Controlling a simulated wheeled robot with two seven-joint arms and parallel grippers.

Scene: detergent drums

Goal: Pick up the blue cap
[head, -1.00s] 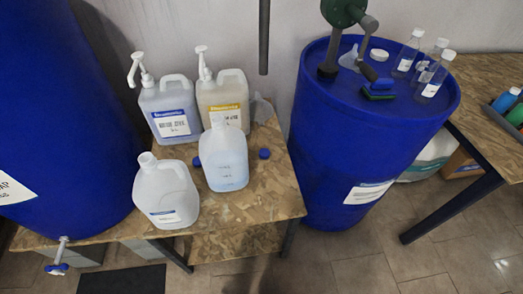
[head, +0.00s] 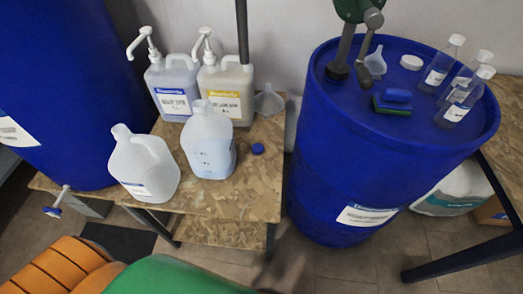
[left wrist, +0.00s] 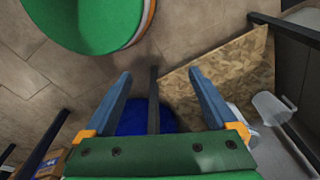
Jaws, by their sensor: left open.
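A small round blue cap (head: 258,148) lies on the wooden table (head: 255,190), just right of a translucent jug (head: 208,145) with no cap on it. I cannot make out the cap in the left wrist view. My left gripper (left wrist: 160,78) is open and empty in the left wrist view, pointing over floor and the table's edge. Its fingers are not seen in the head view, where green and orange parts of mine fill the bottom left. My right gripper is in neither view.
A second open jug (head: 145,170) stands at the table's front left. Two pump bottles and a funnel (head: 268,100) are behind. A large blue drum (head: 345,170) stands close on the right, with bottles and a sponge (head: 392,100) on top. The table's front right is clear.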

